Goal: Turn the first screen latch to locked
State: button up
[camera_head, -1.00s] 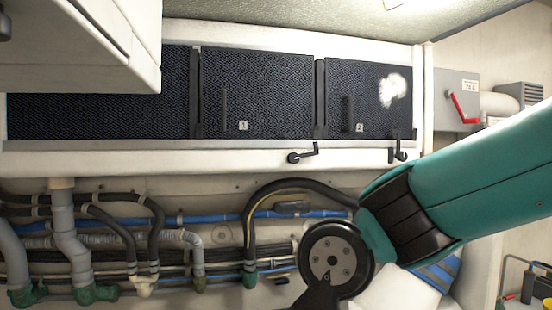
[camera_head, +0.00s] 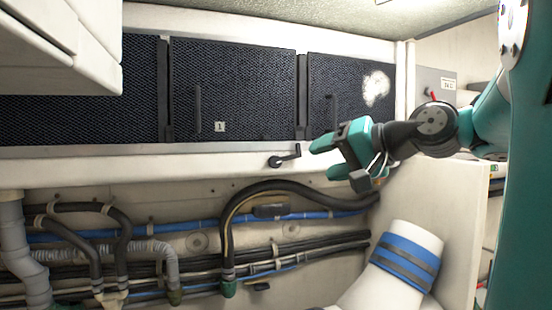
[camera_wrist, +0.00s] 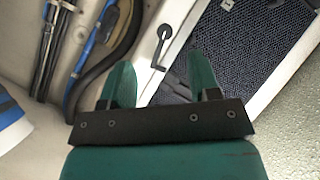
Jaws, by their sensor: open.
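The first screen latch (camera_head: 284,158) is a small black lever on the pale ledge below the dark mesh screen labelled 1 (camera_head: 235,95). Its round pivot is at the left and its arm points right, slightly upward. My teal gripper (camera_head: 326,158) is open and empty just right of the latch, fingers pointing left toward it, apart from it in the picture. In the wrist view the latch (camera_wrist: 160,45) shows beyond and between the two open fingertips (camera_wrist: 160,75). The second latch is hidden behind my gripper in the head view.
A second mesh screen (camera_head: 338,75) with a white patch is at the right. Hoses (camera_head: 260,190) and blue pipes run below the ledge. A white cylinder with a blue band (camera_head: 408,255) stands at the lower right. A white cabinet (camera_head: 70,55) juts out upper left.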

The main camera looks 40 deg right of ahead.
aim_at(278, 161)
jog(key=shift+m+t+h, duration=0.5)
jog(key=shift+h, duration=0.1)
jog(key=p+x, duration=0.2)
jog(key=x, duration=0.3)
jog(key=d+r+p+x, duration=0.1)
jog(key=p+x, duration=0.1)
jog(key=x, duration=0.3)
jog(key=p+x, duration=0.2)
jog(key=x, duration=0.3)
jog(key=shift+w+d+r, duration=0.15)
jog(key=shift+w+d, duration=0.2)
jog(key=shift+w, duration=0.2)
grip_shut()
